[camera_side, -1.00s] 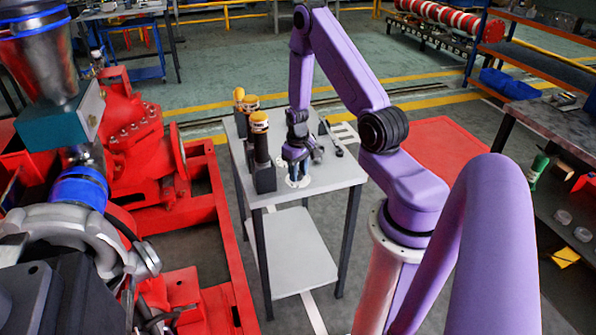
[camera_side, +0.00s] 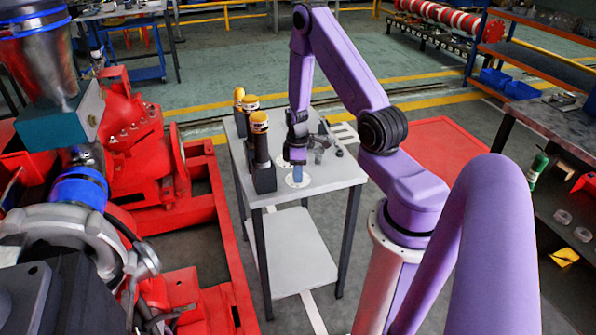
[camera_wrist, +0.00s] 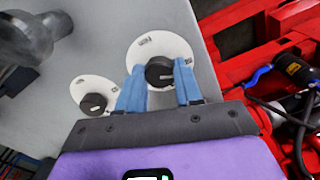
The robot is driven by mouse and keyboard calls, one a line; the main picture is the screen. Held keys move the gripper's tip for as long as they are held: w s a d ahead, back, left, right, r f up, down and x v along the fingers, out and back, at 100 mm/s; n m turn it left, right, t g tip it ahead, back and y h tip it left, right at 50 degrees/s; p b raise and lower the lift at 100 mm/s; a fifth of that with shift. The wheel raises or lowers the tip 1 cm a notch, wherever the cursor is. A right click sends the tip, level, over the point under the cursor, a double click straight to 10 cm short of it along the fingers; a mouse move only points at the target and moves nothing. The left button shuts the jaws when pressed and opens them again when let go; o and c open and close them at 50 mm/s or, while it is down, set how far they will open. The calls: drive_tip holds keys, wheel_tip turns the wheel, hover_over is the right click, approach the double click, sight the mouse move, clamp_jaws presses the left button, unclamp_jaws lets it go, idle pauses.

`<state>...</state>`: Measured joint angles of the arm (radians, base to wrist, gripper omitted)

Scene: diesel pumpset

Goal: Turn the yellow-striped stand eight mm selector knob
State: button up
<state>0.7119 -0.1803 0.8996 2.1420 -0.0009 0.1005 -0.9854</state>
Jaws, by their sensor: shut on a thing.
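A dark round selector knob (camera_wrist: 159,72) with a pale pointer line sits on a white disc dial (camera_wrist: 160,45) on the grey table. My gripper (camera_wrist: 160,82) has its two blue fingers on either side of this knob and is shut on it. A second dark knob (camera_wrist: 93,104) on a smaller white dial stands to the left in the wrist view, apart from the fingers. In the side view my gripper (camera_side: 298,173) points down at the table, over a white dial (camera_side: 297,182). The dial labels are too small to read. I cannot make out a yellow stripe at the held knob.
Red machinery (camera_side: 140,150) fills the left side. A workbench (camera_side: 550,130) stands at the right.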

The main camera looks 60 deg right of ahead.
drive_tip(key=shift+n, duration=0.4)
drive_tip(key=o, duration=1)
drive_tip(key=shift+o, duration=0.2)
wheel_tip(320, 180, up, 18)
drive_tip(key=shift+f, duration=0.25)
